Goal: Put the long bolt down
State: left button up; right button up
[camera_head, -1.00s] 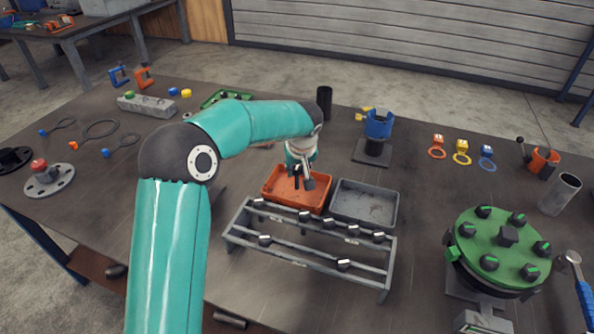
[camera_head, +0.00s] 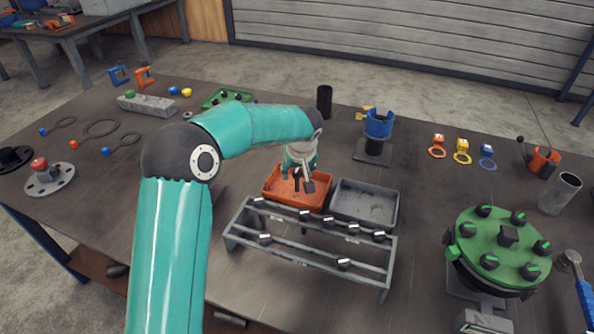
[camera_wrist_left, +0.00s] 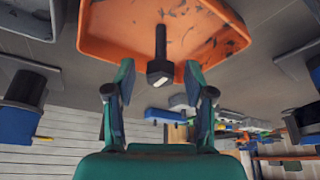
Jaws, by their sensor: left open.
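The long bolt (camera_wrist_left: 160,50) is dark with a hexagonal head and shows in the left wrist view. It is within the orange tray (camera_wrist_left: 100,45), its head towards my left gripper and its shank pointing away. My left gripper (camera_head: 302,182) is over the orange tray (camera_head: 318,206) in the head view. Its fingers are open and stand apart on either side of the bolt's head, with gaps visible in the wrist view. Whether the bolt's tip touches the tray floor I cannot tell. My right gripper is out of view.
A grey tray (camera_head: 364,203) stands right of the orange one. A bolt rack (camera_head: 310,254) holding several bolts is in front. A green flange (camera_head: 500,245) with bolts is at the right, and a blue-topped stand (camera_head: 378,127) is behind.

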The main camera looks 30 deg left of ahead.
pick_arm(q)
jog(key=b+v, duration=0.1)
jog(key=v, duration=1.1)
